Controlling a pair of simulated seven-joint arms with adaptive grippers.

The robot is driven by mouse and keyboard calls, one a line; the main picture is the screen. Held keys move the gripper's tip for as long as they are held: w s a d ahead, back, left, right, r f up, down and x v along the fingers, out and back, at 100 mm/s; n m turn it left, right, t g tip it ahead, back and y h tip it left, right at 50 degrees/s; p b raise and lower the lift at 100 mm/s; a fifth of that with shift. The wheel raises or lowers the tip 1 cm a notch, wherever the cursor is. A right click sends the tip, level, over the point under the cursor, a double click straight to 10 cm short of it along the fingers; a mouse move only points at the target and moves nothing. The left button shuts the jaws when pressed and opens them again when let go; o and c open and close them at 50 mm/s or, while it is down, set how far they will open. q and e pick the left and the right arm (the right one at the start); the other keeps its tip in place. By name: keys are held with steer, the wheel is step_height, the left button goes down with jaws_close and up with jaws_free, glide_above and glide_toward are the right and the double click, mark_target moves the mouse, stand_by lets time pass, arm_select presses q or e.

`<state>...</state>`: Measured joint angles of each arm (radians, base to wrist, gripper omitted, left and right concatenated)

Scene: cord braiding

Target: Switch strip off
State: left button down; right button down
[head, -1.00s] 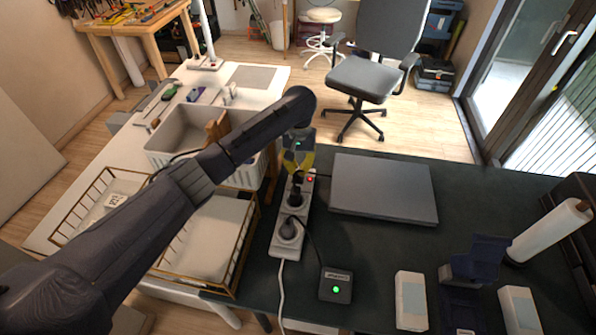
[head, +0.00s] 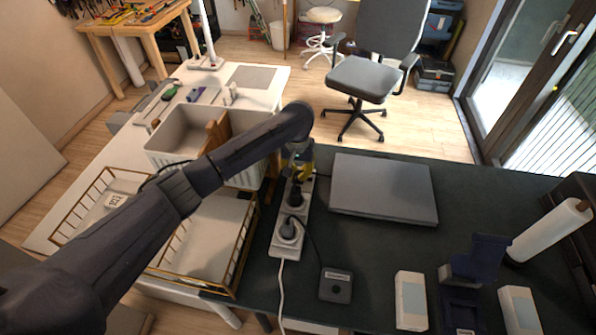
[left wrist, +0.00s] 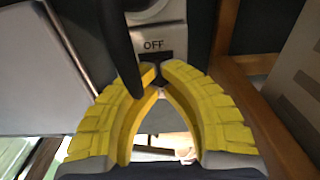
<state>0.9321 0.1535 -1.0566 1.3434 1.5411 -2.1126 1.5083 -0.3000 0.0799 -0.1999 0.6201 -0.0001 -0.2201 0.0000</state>
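The white power strip (head: 290,226) lies lengthwise on the dark table, with black plugs in its sockets. My left gripper (head: 297,172) is over its far end and hides the switch there in the head view. In the left wrist view the yellow fingers (left wrist: 160,72) are shut, tips together, right at the dark switch (left wrist: 151,56) beside the label OFF. Whether the tips touch it I cannot tell. No red light shows on the strip (left wrist: 160,28). A small black box (head: 336,285), cabled to the strip, is unlit. My right gripper is not in view.
A closed grey laptop (head: 383,188) lies just right of the strip. A wire basket (head: 238,262) stands close on its left. White boxes (head: 410,300), a dark blue holder (head: 475,270) and a paper roll (head: 550,231) are at the right.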

arm_select(q)
steer(key=shift+s+f+t, duration=0.1)
steer(key=shift+f+t, duration=0.05)
steer(key=shift+t, duration=0.15)
steer(key=shift+s, duration=0.15)
steer(key=shift+s+a+r, duration=0.15)
steer(key=shift+s+r, duration=0.1)
steer(key=shift+s, duration=0.35)
steer(key=shift+r, duration=0.1)
steer(key=shift+r, duration=0.25)
step_height(320, 180, up, 13)
steer(key=s, duration=0.1)
steer(key=shift+s+a, duration=0.15)
steer(key=shift+s, duration=0.15)
steer(key=shift+r, duration=0.1)
stand_by(0.4)
